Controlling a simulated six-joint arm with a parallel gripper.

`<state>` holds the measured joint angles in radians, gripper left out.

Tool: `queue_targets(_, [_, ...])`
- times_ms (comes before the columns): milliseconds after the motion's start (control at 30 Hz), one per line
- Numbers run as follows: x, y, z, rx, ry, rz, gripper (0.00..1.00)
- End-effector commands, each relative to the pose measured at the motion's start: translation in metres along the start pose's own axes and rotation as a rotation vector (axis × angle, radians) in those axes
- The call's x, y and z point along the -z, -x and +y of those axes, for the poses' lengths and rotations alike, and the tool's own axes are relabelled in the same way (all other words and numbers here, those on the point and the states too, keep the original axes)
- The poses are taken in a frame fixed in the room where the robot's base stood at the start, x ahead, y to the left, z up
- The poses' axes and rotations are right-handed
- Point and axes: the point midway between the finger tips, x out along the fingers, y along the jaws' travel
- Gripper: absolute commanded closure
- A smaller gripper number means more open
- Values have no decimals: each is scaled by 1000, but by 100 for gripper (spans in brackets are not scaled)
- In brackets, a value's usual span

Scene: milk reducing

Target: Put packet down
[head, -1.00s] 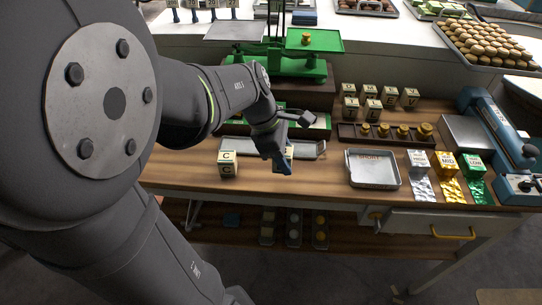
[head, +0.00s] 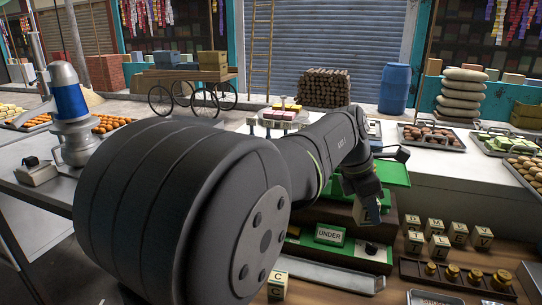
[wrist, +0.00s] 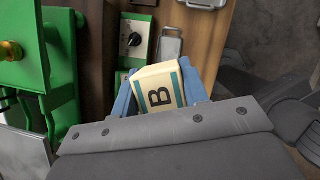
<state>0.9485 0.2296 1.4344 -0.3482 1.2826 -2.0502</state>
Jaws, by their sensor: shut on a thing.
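My gripper (head: 366,203) is shut on a cream packet with teal edges and a black letter B (wrist: 160,92). In the wrist view the blue fingers sit on both sides of the packet. In the head view the gripper is raised in front of the green balance scale (head: 393,173), and only a small part of the packet shows. A similar packet marked C (head: 277,284) stands on the bench at the bottom of the head view, partly behind my arm.
A green UNDER sign (head: 330,235) and a long metal tray (head: 335,277) lie below the gripper. Several lettered blocks (head: 440,246) and a rack of brass weights (head: 470,279) are at the right. A dark knob (wrist: 135,39) shows near the packet in the wrist view.

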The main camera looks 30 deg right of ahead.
Motion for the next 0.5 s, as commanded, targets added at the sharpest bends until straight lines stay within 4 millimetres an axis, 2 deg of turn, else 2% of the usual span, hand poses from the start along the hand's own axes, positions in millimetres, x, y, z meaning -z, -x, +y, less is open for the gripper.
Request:
queue_targets(33, [-6,10,17,-20,42,-1,83])
queue_targets(200, [-23,42,68,-87,202,-1,83])
queue_targets(500, [-38,100,144,-206,492,-2,83])
